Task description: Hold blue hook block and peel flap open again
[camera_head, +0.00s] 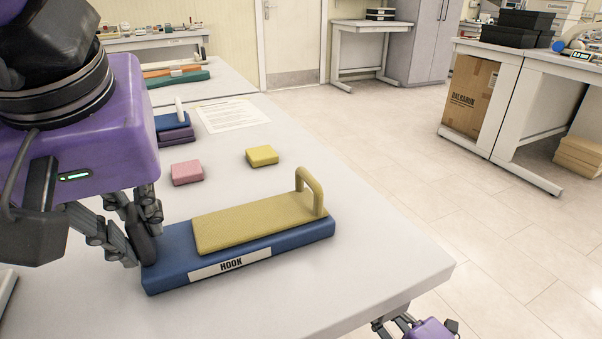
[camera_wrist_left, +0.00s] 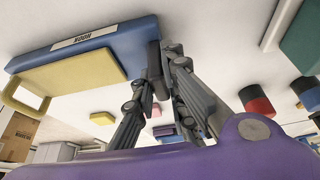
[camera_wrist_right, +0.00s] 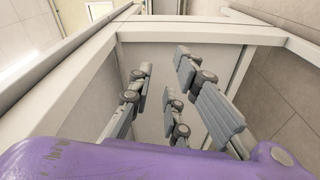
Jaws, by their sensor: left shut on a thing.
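The blue hook block (camera_head: 300,244) lies flat on the table with a white "HOOK" label facing the front edge. The yellow flap (camera_head: 245,220) lies flat along its top, with an upright loop handle (camera_head: 317,190) at its right end. My left gripper (camera_head: 146,246) is shut on the left end of the blue block. The left wrist view shows its fingers (camera_wrist_left: 160,72) on the block's end, with the flap (camera_wrist_left: 72,78) beside them. My right gripper (camera_head: 388,325) is below the table's front right edge, away from the block. The right wrist view shows its fingers (camera_wrist_right: 160,85) apart and empty.
A pink pad (camera_head: 187,172) and a small yellow pad (camera_head: 262,156) lie behind the block. A blue and purple stack (camera_head: 174,130) and a printed sheet (camera_head: 232,114) lie farther back. The table (camera_head: 395,262) is clear right of the block.

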